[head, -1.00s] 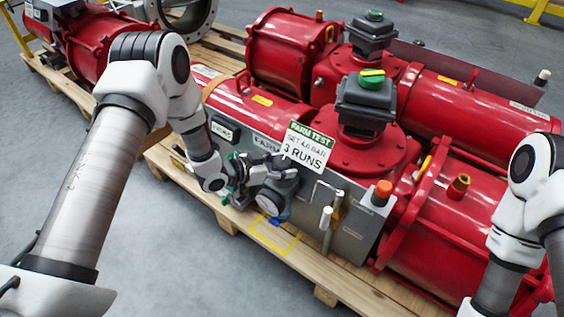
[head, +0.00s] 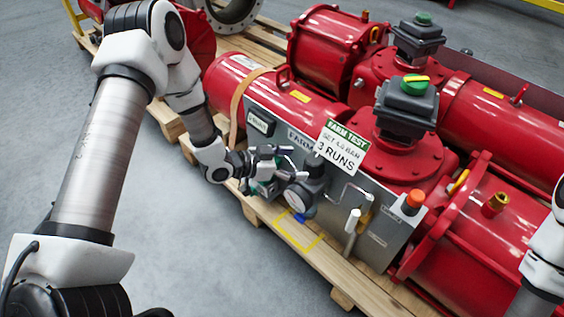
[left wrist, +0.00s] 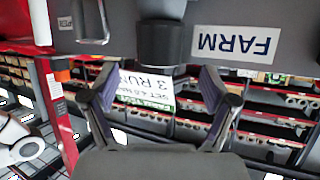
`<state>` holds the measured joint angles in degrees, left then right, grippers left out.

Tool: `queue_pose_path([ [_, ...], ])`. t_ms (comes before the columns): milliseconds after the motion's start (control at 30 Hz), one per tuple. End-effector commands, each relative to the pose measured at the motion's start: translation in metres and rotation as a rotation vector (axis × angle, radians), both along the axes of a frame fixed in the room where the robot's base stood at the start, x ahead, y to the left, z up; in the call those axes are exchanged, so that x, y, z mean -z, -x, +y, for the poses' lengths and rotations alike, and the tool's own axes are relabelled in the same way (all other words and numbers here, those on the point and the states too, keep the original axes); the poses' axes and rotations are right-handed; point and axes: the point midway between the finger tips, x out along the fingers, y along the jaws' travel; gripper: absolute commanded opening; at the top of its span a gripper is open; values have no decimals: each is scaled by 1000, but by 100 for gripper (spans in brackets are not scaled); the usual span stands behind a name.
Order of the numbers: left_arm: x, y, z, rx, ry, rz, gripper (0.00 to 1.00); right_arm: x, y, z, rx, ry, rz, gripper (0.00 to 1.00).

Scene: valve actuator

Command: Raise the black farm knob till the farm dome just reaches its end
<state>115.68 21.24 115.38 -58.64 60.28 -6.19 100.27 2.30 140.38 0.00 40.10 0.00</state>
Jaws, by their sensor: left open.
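The black farm knob (left wrist: 160,42) shows in the left wrist view, hanging from the grey panel beside an upside-down FARM label (left wrist: 236,45). In the head view, the knob (head: 316,166) is small, under the FARM TEST sign (head: 342,146). My left gripper (head: 292,160) is open at the panel. Its two fingers (left wrist: 158,75) stand on either side of the knob's line, apart from it, and nothing is held. The farm dome is the green cap with a yellow bar (head: 415,84) on a black box atop the red actuator. My right gripper is out of view.
A second red actuator (head: 330,42) stands behind. The grey floor in front of the pallet is clear.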

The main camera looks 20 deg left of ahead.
Motion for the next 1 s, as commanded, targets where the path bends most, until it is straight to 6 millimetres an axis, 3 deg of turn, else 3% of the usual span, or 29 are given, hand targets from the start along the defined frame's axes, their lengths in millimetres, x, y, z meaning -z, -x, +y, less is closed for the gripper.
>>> queue_pose_path([
  [133, -14, 22, 23, -6, 3, -1, 86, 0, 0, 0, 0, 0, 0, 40],
  [300, -20, 35, 32, -1, 1, -2, 86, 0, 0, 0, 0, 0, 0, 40],
  [800, -19, 37, 33, 1, 0, 1, 86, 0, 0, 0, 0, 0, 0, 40],
  [900, -3, 45, 27, 20, -11, 36, 86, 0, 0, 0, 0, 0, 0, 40],
  [1000, 34, 75, -2, 92, -46, 136, 86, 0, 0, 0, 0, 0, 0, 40],
])
